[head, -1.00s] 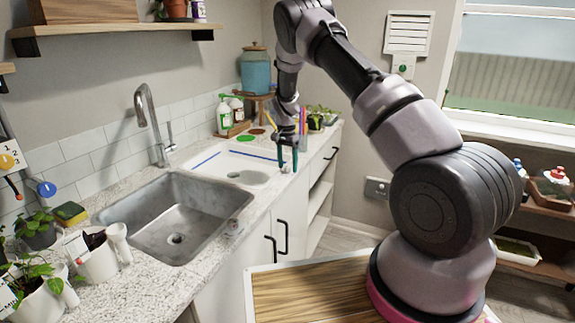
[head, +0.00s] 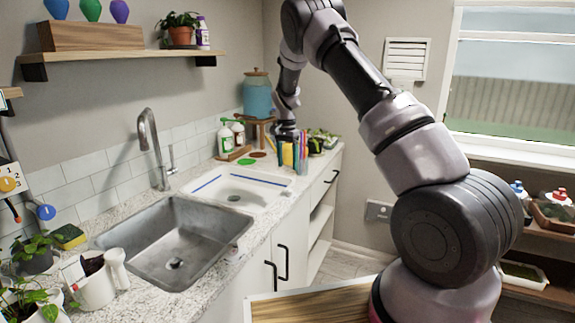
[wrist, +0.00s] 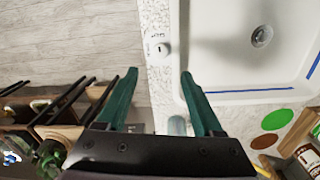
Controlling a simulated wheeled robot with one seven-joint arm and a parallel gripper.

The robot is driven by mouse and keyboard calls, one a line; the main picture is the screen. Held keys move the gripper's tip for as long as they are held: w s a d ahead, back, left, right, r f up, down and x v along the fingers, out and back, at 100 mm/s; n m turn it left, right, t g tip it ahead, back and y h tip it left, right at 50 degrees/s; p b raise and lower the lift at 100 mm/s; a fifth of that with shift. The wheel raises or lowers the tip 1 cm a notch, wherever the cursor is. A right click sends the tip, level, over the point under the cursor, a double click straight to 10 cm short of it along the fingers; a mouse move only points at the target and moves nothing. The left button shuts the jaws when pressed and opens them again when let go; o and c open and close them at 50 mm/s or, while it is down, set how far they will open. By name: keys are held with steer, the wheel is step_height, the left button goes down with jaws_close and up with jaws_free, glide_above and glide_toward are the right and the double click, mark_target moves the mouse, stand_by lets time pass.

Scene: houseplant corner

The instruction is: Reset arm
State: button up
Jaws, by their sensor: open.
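My gripper (wrist: 160,76) shows in the wrist view with its two green fingers spread and nothing held between them. It is above the counter's front edge (wrist: 160,100), beside the white basin (wrist: 222,70). In the head view my gripper (head: 287,150) is small, at the far end of the counter, in front of the colored pens (head: 304,150). The arm reaches up from the lower right, bends at the top and hangs down to the gripper. The fingertips are hard to make out there.
A steel sink (head: 175,240) with a tall faucet (head: 150,145) is in the near counter. A teal jar (head: 257,95) and a green-white bottle (head: 225,138) stand at the back. Floor (wrist: 70,40) is open beside the counter.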

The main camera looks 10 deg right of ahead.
steer(key=shift+r, duration=0.1)
steer(key=s+d+r+n+t+y, duration=0.1)
steer(key=s+d+r, duration=0.1)
steer(key=s+r, duration=0.45)
steer(key=s+d+r+t+y, duration=0.1)
steer(key=s+r, duration=0.3)
steer(key=r, duration=0.6)
steer(key=s+d+r+n+t, duration=0.1)
steer(key=s+d+r, duration=0.1)
steer(key=s+r, duration=0.45)
steer(key=s+r+n+t, duration=0.1)
steer(key=s+r+t, duration=0.1)
steer(key=s, duration=1)
steer(key=s+d+r+n+t, duration=0.1)
steer(key=s+r, duration=0.3)
steer(key=s, duration=0.7)
steer(key=shift+s+r+n+t, duration=0.35)
steer(key=shift+n+t, duration=0.15)
steer(key=shift+t, duration=0.2)
steer(key=shift+d, duration=0.1)
